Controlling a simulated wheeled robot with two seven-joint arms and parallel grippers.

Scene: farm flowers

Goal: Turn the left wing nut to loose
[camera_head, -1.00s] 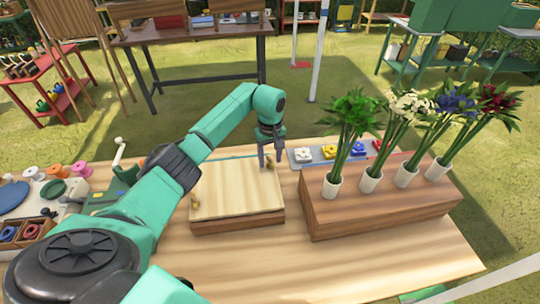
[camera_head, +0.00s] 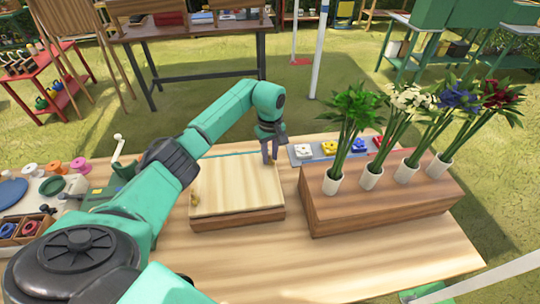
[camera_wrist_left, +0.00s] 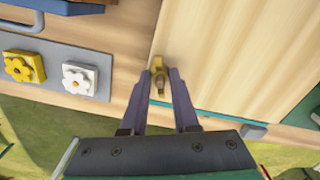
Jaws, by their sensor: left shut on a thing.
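A wooden press (camera_head: 238,190) with a pale top board lies on the table. One brass wing nut (camera_head: 195,199) shows at its near left corner, with nothing touching it. My left gripper (camera_head: 269,158) reaches down at the board's far right corner. In the left wrist view, a second brass wing nut (camera_wrist_left: 158,72) stands at the board's edge, between the fingertips of my left gripper (camera_wrist_left: 159,88), which is shut on it. In the head view this second nut is mostly hidden by the fingers. My right gripper is not in view.
A wooden block (camera_head: 380,200) holding several white vases of flowers stands right of the press. Behind it, a grey tray (camera_head: 322,149) holds coloured flower pieces. Spools and a small box (camera_head: 30,228) lie at the left. The table front (camera_head: 330,265) is clear.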

